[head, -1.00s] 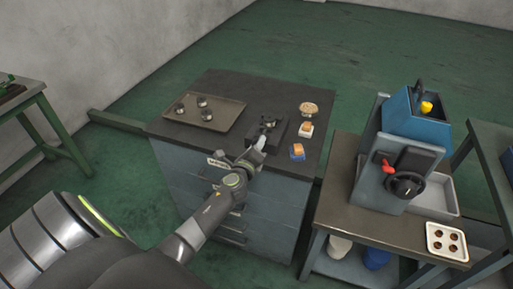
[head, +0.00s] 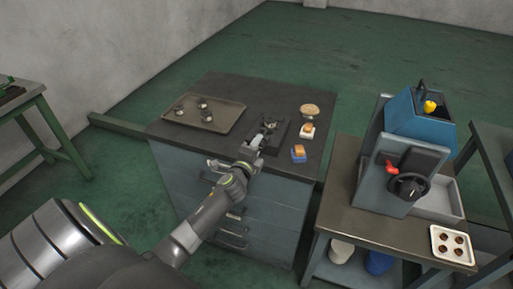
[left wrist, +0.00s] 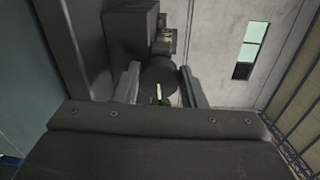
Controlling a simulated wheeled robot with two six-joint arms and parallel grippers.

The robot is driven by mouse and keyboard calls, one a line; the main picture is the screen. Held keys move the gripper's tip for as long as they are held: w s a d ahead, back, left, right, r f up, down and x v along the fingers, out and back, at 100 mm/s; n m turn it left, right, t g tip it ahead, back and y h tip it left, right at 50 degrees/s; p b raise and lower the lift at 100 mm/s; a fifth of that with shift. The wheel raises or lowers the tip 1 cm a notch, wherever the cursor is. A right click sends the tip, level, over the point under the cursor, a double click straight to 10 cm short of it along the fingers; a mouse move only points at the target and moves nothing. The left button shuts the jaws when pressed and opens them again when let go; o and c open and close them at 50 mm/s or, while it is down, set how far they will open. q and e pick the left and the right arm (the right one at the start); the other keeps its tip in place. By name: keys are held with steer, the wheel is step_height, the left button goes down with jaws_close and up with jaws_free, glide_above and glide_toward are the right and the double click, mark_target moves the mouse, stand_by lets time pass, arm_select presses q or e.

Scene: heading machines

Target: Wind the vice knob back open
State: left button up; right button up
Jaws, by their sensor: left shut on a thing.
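The small dark vice (head: 269,127) stands on a dark base plate on top of the grey drawer cabinet. My left gripper (head: 258,143) reaches it from the front, and the knob is mostly hidden there in the head view. In the left wrist view the round dark knob (left wrist: 158,76) sits between the two fingers of my left gripper (left wrist: 160,88), with the vice body (left wrist: 131,32) behind it. The left gripper is shut on the knob. My right gripper is in neither view.
A tray (head: 228,119) with several metal rings lies left of the vice. A blue machine with a handwheel (head: 408,187) stands on the right bench.

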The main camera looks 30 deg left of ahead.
arm_select(q)
steer(key=shift+f, duration=0.15)
steer(key=o, duration=1)
steer(key=b+v, duration=0.1)
steer(key=v, duration=1.6)
steer(key=shift+s+d, duration=0.15)
steer(key=shift+s, duration=0.1)
